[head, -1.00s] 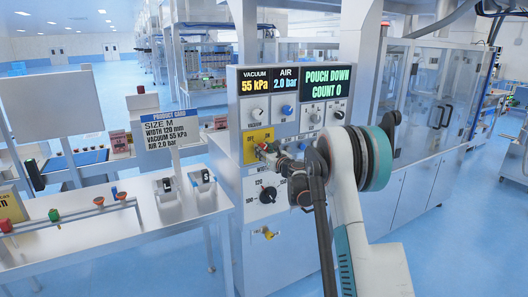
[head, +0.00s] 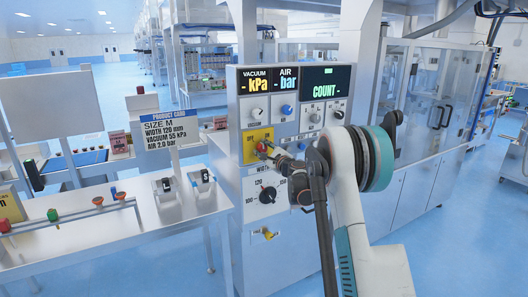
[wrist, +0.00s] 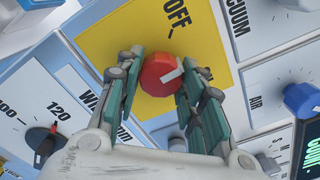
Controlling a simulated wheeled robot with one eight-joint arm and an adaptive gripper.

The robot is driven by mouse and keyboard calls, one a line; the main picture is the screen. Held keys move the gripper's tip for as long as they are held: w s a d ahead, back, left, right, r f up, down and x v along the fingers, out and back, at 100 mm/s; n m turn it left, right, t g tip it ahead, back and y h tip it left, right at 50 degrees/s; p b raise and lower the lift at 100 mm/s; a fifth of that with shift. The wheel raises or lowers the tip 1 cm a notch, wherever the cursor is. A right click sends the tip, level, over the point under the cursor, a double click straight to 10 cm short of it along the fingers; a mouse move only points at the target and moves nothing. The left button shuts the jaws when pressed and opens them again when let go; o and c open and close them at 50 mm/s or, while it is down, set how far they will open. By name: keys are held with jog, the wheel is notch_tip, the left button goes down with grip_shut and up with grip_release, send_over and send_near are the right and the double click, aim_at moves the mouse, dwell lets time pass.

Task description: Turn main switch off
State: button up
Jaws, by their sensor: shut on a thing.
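The main switch is a red knob (wrist: 162,76) with a white mark, on a yellow plate (wrist: 112,32) lettered OFF. In the wrist view its white mark slants up and to the right. My gripper (wrist: 160,85) is shut on the red knob, one finger on each side. In the head view my gripper (head: 268,153) reaches the yellow plate (head: 250,137) on the front of the grey cabinet and hides most of the knob. The cabinet's vacuum and air display (head: 270,80) shows dashes with kPa and bar, and the count display (head: 325,84) shows COUNT with a dash.
A black width dial (head: 268,195) sits just below the switch, with a small yellow handle (head: 268,234) lower down. A blue knob (head: 287,109) and several grey knobs are above. A white table (head: 150,225) with buttons stands to the left.

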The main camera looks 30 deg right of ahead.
jog(key=n, duration=0.4)
jog(key=shift+n, duration=2.2)
jog(key=o, duration=1.1)
jog(key=shift+c, duration=0.2)
jog(key=s, duration=1.2)
jog(key=shift+d, duration=0.15)
jog(key=shift+r, duration=0.1)
